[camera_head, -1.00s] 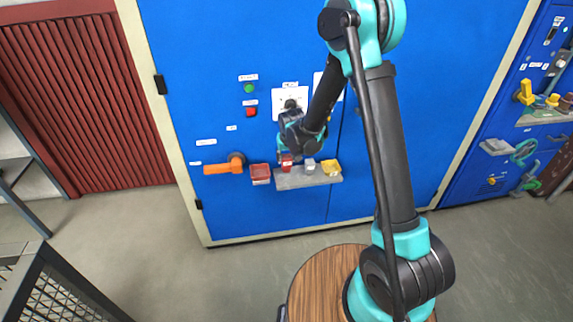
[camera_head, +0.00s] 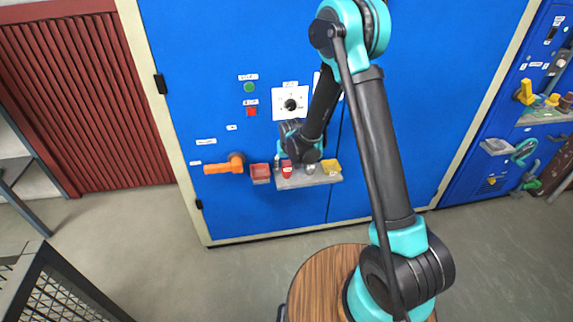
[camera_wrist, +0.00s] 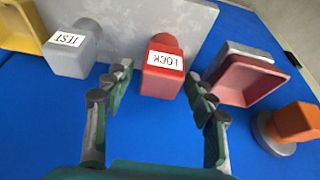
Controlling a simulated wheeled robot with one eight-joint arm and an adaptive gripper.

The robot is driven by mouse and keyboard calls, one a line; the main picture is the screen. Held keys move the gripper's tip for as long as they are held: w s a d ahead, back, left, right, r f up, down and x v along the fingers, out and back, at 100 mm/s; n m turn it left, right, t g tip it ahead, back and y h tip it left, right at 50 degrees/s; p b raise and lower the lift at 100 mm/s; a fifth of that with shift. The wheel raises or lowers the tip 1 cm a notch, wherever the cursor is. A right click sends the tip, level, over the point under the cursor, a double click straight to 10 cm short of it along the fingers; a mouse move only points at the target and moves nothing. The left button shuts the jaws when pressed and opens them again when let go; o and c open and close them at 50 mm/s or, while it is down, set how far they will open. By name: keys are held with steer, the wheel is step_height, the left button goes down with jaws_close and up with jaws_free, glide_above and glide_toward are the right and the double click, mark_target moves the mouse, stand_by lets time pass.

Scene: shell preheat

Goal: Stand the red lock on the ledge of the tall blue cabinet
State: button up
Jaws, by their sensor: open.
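The red lock (camera_wrist: 163,68), a block with a white LOCK label, stands on the grey ledge (camera_wrist: 125,22) of the tall blue cabinet (camera_head: 240,110). In the head view the lock (camera_head: 287,170) shows at the left part of the ledge, just below my gripper. My gripper (camera_wrist: 158,88) is open, its two fingers spread to the left and right of the lock. The lock lies between and slightly beyond the fingertips in the wrist view, with gaps on both sides. Neither finger visibly touches it.
A red open tray (camera_wrist: 243,80) and an orange handle (camera_wrist: 297,123) are on the other side. A knob (camera_head: 291,104) sits above.

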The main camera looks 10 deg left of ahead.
steer(key=shift+r, duration=0.1)
steer(key=v, duration=1.2)
steer(key=s+d+r+m+h, duration=0.1)
steer(key=s+d+r+m, duration=0.1)
steer(key=s+d, duration=2.2)
steer(key=shift+d+r+m, duration=0.35)
steer(key=shift+d+m, duration=0.25)
steer(key=shift+d, duration=0.65)
steer(key=shift+w, duration=0.1)
